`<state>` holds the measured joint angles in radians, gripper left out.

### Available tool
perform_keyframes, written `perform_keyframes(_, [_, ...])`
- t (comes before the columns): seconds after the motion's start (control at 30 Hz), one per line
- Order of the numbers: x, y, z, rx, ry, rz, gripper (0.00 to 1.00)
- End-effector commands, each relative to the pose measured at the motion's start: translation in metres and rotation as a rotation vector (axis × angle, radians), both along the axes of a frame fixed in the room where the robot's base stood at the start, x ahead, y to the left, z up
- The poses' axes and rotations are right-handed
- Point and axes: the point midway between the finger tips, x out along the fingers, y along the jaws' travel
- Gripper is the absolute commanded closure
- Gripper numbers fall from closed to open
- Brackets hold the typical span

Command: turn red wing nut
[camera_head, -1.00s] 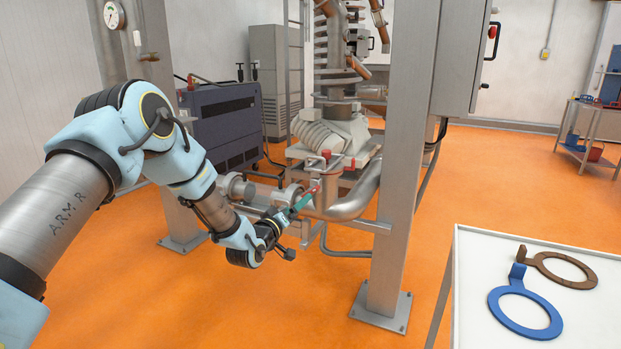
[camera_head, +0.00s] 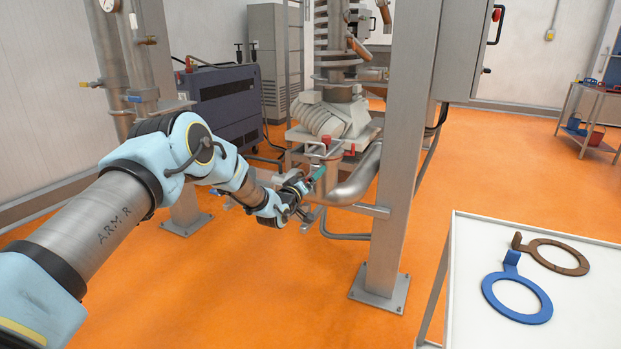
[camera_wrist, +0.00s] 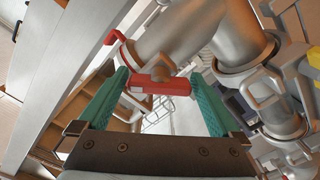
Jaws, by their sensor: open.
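The red wing nut (camera_wrist: 170,88) shows in the wrist view as a red bar with a brownish middle, between the tips of my gripper (camera_wrist: 158,77). The green fingers are wide apart, one near each end of the bar. I cannot tell whether either finger touches it. In the head view my gripper (camera_head: 318,173) reaches the pipework beside the curved steel pipe (camera_head: 355,182). A red part (camera_head: 326,141) stands just above the fingers there; I cannot tell whether it is the same nut.
A second, hooked red part (camera_wrist: 115,47) lies beyond the left finger in the wrist view. Steel pipes (camera_wrist: 235,35) crowd the right. A steel post (camera_head: 395,170) stands right of my gripper. A white table (camera_head: 465,300) holds a blue ring (camera_head: 490,291) and a brown ring (camera_head: 575,270).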

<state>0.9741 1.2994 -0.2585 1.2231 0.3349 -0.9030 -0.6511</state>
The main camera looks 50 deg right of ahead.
Motion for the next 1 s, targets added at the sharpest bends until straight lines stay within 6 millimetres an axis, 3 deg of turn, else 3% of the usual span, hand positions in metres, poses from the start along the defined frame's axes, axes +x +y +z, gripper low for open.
perform_keyframes(0.23, [0.0, -0.0003, -0.0004, 0.0, 0.0, 0.0, 0.0])
perform_keyframes(0.87, [0.0002, 0.0, -0.0002, 0.0, 0.001, 0.0, 0.71])
perform_keyframes(1.0, [0.0003, 0.0, -0.0008, 0.001, -0.005, 0.0, 0.71])
